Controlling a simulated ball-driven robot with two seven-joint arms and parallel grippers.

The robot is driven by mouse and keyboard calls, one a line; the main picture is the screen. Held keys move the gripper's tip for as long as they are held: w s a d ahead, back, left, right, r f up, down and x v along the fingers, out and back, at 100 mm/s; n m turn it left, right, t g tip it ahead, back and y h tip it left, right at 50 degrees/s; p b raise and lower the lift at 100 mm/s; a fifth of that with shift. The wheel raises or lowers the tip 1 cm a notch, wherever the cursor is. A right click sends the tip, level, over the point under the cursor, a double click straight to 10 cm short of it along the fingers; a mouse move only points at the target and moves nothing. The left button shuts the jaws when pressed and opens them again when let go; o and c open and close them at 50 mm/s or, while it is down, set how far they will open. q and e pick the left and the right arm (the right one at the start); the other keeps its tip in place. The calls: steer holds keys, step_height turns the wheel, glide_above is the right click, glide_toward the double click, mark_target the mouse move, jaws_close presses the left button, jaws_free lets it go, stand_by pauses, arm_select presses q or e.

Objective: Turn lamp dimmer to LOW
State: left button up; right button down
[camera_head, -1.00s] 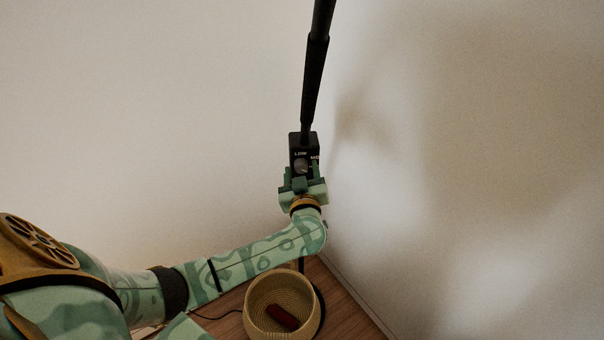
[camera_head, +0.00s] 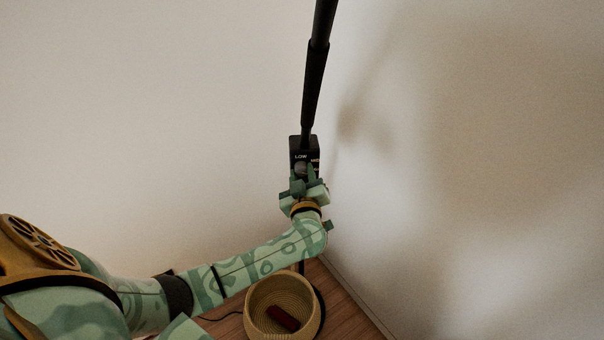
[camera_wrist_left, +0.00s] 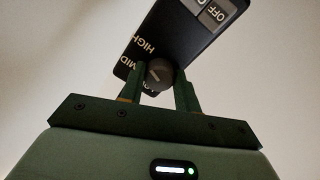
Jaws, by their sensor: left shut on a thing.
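My left gripper (camera_head: 303,176) is shut on the knob, tilted in the head view. In the left wrist view, the fingers (camera_wrist_left: 160,88) stand on either side of the knob (camera_wrist_left: 158,75). The box (camera_wrist_left: 190,35) there looks slanted and shows HIGH, part of MID and an OFF button. My right gripper is not in view.
The black lamp pole (camera_head: 315,80) rises above the box, close to the pale walls. A woven basket (camera_head: 262,296) with a dark red object (camera_head: 283,318) inside stands on the wooden floor (camera_head: 345,310) below my left arm.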

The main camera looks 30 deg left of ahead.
arm_select(q)
steer(key=n, duration=0.2)
steer(key=shift+n+p, duration=0.35)
steer(key=shift+n, duration=0.05)
steer(key=n, duration=0.2)
steer(key=shift+n, duration=0.3)
steer(key=n, duration=0.2)
steer(key=shift+d+f+n, duration=0.1)
steer(key=shift+n, duration=0.3)
steer(key=n, duration=0.3)
steer(key=shift+n, duration=0.3)
steer(key=n+b, duration=0.1)
steer(key=n, duration=0.4)
steer(key=shift+n+y, duration=0.3)
steer(key=shift+n+b, duration=0.95)
steer(key=shift+n, duration=1.35)
steer(key=o, duration=1)
